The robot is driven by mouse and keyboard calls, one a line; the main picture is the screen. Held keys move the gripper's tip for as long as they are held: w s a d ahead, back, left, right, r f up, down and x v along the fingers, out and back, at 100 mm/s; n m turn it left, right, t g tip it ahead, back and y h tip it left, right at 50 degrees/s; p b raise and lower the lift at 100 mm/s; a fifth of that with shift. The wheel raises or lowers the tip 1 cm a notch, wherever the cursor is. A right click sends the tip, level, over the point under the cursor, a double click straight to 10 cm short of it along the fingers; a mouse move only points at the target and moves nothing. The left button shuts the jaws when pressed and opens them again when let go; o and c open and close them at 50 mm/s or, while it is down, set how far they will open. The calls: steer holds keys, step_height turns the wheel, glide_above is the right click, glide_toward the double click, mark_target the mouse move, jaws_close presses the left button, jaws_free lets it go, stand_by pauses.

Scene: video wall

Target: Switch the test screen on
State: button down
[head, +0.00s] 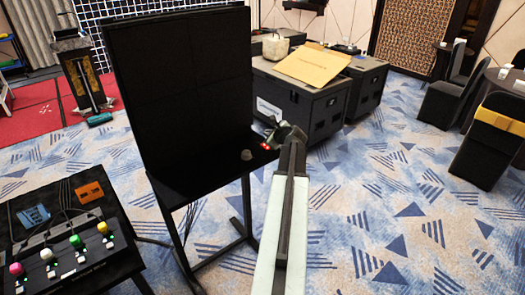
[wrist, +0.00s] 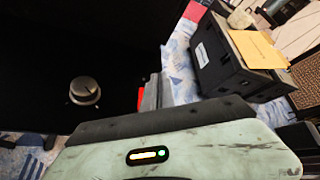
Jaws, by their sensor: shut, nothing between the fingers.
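The test screen (head: 180,85) is a large black panel on a dark stand, and its face is dark. A grey round knob (head: 246,155) sits on the black ledge below the panel; it also shows in the wrist view (wrist: 84,90). A small red spot (head: 265,146) shows at the ledge's right end, and a red patch (wrist: 140,98) shows in the wrist view. My gripper (head: 281,133) is shut and empty, close to the red spot and right of the knob. I cannot tell whether it touches anything. Its fingers (wrist: 152,92) are partly hidden in the wrist view.
A black table (head: 120,262) with coloured knobs and cables stands at the lower left. Black cases (head: 310,100) stand behind my gripper, one with a cardboard sheet (head: 312,65) on it. Chairs (head: 490,140) stand at the right. Patterned carpet is clear at the lower right.

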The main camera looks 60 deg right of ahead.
mark_target(266, 147)
steer(key=shift+w+d+f+b, duration=0.1)
steer(key=shift+w+f+b, duration=0.2)
steer(key=shift+f+b, duration=0.5)
steer(key=shift+w+d+f+b, duration=0.1)
steer(key=shift+w+f+b, duration=0.3)
steer(key=shift+f, duration=0.65)
steer(key=shift+s+f, duration=0.1)
stand_by(0.4)
steer(key=shift+f+b, duration=0.25)
steer(key=shift+b, duration=0.2)
steer(key=shift+w+f+b, duration=0.2)
steer(key=shift+f+b, duration=0.2)
stand_by(0.6)
steer(key=shift+s+r+p, duration=0.25)
steer(key=shift+r+p, duration=0.55)
steer(key=r+p, duration=0.1)
steer(key=s+r+p, duration=0.1)
steer(key=r+p, duration=0.3)
steer(key=shift+s+a, duration=0.2)
steer(key=shift+a, duration=0.1)
steer(key=shift+f, duration=0.1)
